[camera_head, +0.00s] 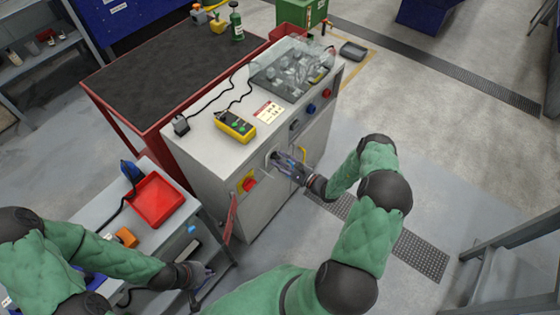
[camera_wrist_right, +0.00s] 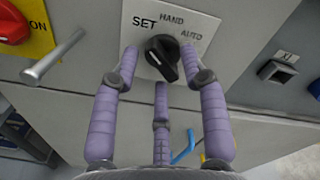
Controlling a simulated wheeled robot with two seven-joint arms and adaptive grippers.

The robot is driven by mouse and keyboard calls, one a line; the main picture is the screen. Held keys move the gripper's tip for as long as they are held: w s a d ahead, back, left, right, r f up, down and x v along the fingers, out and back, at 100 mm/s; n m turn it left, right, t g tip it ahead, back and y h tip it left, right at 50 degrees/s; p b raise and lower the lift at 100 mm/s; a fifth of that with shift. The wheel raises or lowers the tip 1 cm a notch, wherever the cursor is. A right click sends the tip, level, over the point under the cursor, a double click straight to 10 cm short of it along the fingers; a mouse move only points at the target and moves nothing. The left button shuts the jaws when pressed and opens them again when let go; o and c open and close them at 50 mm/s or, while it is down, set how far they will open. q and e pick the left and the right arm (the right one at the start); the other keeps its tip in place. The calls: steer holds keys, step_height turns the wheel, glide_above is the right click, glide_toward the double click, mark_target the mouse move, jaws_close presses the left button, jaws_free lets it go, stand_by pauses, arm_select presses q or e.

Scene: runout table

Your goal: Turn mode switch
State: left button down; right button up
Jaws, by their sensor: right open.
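The mode switch (camera_wrist_right: 162,57) is a black rotary knob on a light plate marked SET, HAND and AUTO in the right wrist view. Its grip runs from upper left to lower right; which mark it points to is hard to tell. My right gripper (camera_wrist_right: 158,62) is open, with one fingertip on each side of the knob and a third finger below it. Contact with the knob cannot be made out. In the head view my right gripper (camera_head: 279,160) is at the cabinet front and hides the switch. My left gripper (camera_head: 207,273) is low at the left, away from the cabinet.
A red knob on a yellow plate (camera_wrist_right: 12,25) and a metal pin (camera_wrist_right: 54,56) are left of the switch; a square black button (camera_wrist_right: 276,72) is right. On the cabinet (camera_head: 200,152) lies a yellow pendant (camera_head: 236,125). A red tray (camera_head: 157,198) sits on the side bench.

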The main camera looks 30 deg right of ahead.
steer(key=v, duration=1.1)
steer(key=shift+s, duration=0.25)
steer(key=s+a+f+n+g+y, duration=0.25)
steer(key=a+g, duration=0.35)
steer(key=a, duration=0.4)
steer(key=s+a+f+n+g+y, duration=0.1)
steer(key=s+a+n+g+y, duration=0.4)
steer(key=a, duration=0.5)
steer(key=s+a+f+n+g+h, duration=0.3)
steer(key=s+a+n+g+h, duration=0.1)
steer(key=s+n+g+h, duration=0.5)
steer(key=w+a+r+n+t, duration=0.1)
steer(key=t, duration=0.1)
steer(key=w+a+r+n+t+h, duration=0.1)
steer(key=a+n, duration=0.1)
steer(key=shift+w+r+t+h, duration=0.25)
steer(key=shift+w+r+t, duration=0.05)
steer(key=shift+r+t, duration=0.1)
